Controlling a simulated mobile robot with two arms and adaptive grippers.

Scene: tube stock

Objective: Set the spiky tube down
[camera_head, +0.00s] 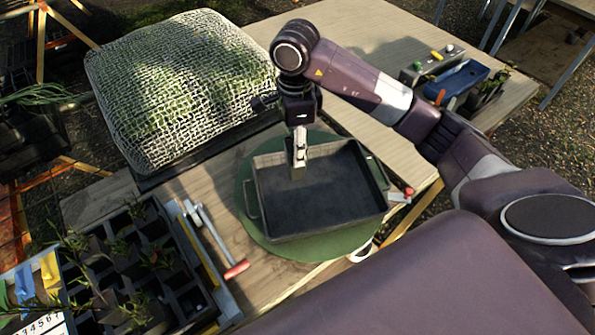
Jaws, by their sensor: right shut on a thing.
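My right gripper (299,155) comes in from the right and points down over the dark rectangular tray (330,212). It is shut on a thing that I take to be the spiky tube. Only a small greyish part shows at the fingertips, and I see no leaves on it. The gripper hides most of it, and I cannot tell whether it touches the tray floor. The tray has wire handles and otherwise looks empty. It stands on a round green mat (252,219). My left gripper is not in view.
A black celled rack (195,300) with several seedlings stands at the lower left, beside a red-handled tool (237,269). A large netted mound (180,85) is at the back left. A blue bin (458,82) and small pots stand at the back right. The wooden table (375,40) is bare behind my arm.

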